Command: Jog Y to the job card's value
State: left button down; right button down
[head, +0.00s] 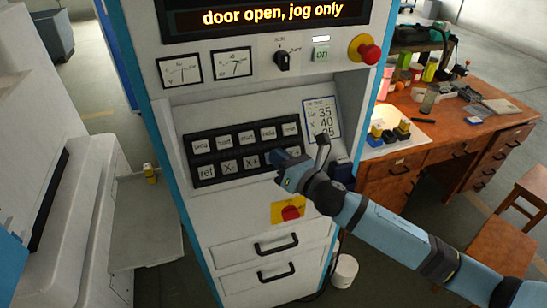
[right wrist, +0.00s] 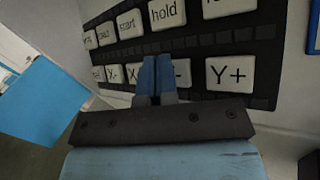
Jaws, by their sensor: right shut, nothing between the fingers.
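The keypad (head: 243,151) is a black panel with two rows of pale keys on the machine's control cabinet. The Y+ key (right wrist: 230,73) shows clearly in the right wrist view; the Y- key (right wrist: 182,73) is partly hidden behind my fingers. The job card (head: 321,118) right of the keypad shows 35, X 40 and a lowest line that seems to end in 25, its letter covered. My right gripper (head: 279,158) is shut and empty in front of the lower row, fingertips (right wrist: 155,62) between X+ and Y-. Contact cannot be told. My left gripper is out of view.
The display (head: 270,18) reads "door open, jog only". A red knob (head: 369,53) is at upper right, and a red switch on yellow (head: 290,212) below the keypad. A wooden desk (head: 440,140) with clutter stands right of the cabinet.

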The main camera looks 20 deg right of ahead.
jog(key=shift+r, duration=0.1)
dwell(0.4)
jog(key=shift+s+r+p, duration=0.35)
jog(key=shift+s+p, duration=0.2)
jog(key=shift+s, duration=0.05)
jog(key=s+r+p, duration=0.1)
jog(key=s, duration=0.1)
jog(key=s+r+p, duration=0.2)
jog(key=shift+d, duration=0.1)
dwell(0.3)
dwell(0.7)
dwell(1.6)
